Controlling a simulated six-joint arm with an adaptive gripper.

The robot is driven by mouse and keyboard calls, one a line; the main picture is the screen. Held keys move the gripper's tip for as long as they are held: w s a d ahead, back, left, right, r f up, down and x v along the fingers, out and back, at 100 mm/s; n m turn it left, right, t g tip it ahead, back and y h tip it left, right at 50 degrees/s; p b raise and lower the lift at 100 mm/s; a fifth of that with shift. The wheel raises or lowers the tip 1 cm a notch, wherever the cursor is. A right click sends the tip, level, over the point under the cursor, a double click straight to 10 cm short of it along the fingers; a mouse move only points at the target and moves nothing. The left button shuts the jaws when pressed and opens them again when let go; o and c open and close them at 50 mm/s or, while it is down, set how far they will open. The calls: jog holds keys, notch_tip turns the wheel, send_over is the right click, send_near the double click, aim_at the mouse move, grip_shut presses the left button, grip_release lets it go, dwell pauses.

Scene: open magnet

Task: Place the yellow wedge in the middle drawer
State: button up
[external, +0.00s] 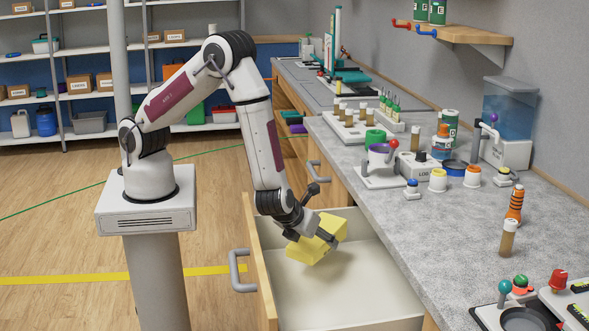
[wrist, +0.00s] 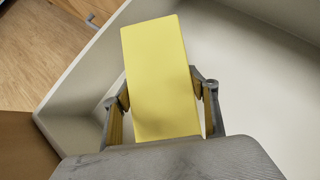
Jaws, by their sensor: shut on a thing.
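The yellow wedge (external: 307,251) is held tilted in my gripper (external: 325,236), inside the outline of an open drawer (external: 372,285). In the wrist view the wedge (wrist: 157,70) sits between the two fingers of my gripper (wrist: 160,98), which are shut on its sides. The pale drawer interior (wrist: 245,60) lies beyond it and looks empty where it shows. A shadow falls on the drawer floor under the wedge; whether the wedge touches the floor is hard to tell. Which drawer of the unit this is cannot be told.
The drawer's wooden front with a grey handle (external: 238,271) stands on the left. The grey countertop (external: 455,225) on the right holds jars, bottles and small devices. Another handle (external: 314,171) shows farther back. Shelves (external: 85,95) stand at the far wall.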

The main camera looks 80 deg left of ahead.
jog(key=shift+f, duration=1.8)
jog(key=shift+f, duration=0.1)
jog(key=shift+f, duration=2)
jog(key=shift+f, duration=0.1)
jog(key=o, duration=1)
